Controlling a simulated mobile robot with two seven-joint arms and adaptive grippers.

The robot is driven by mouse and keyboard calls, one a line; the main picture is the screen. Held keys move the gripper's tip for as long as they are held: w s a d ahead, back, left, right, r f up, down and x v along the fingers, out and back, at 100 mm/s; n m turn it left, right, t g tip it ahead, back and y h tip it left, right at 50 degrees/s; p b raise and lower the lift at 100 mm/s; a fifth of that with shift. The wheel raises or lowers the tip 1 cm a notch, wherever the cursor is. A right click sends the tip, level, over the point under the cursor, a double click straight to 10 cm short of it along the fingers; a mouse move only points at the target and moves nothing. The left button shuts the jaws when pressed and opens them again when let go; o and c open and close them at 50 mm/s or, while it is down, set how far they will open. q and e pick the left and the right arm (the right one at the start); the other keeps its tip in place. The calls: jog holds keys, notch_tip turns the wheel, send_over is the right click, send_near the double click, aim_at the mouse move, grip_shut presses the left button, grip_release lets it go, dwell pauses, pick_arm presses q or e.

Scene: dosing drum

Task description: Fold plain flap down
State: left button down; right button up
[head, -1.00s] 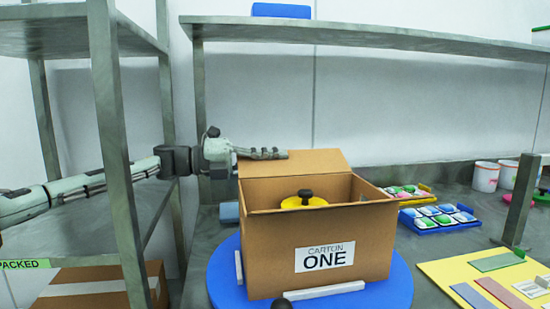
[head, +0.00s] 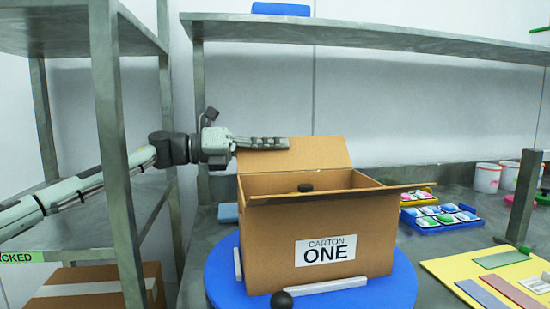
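An open brown carton marked CARTON ONE (head: 285,225) stands on a round blue turntable (head: 225,280). Its plain back flap (head: 325,152) stands up, leaning back. Another flap (head: 395,190) sticks out at the front right, seen almost edge-on. A black knob (head: 305,187) shows inside the carton; what is below it is hidden. My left gripper (head: 265,144) lies level across the upper left of the back flap, close to or touching it. Its fingers are seen side-on, so their gap is hidden. My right gripper is out of view.
A steel rack (head: 118,180) stands at the left, and a shelf (head: 400,42) runs above the bench. A blue tray (head: 445,225) of coloured pieces and a yellow board (head: 445,268) lie at the right. A black ball knob (head: 281,300) is at the turntable's front.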

pick_arm(q)
jog(key=shift+s+d+r+m+b, duration=0.1)
jog(key=shift+s+r+m+b, duration=0.2)
jog(key=shift+m, duration=0.35)
jog(key=shift+s+r+m+b, duration=0.1)
jog(key=shift+s+m+b, duration=0.2)
jog(key=shift+m+b, duration=0.25)
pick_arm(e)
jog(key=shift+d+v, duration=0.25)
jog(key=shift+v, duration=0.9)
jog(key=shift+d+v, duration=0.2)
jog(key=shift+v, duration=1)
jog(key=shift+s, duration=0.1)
pick_arm(q)
jog(key=c, duration=1.8)
grip_release()
jog(key=v, duration=1.2)
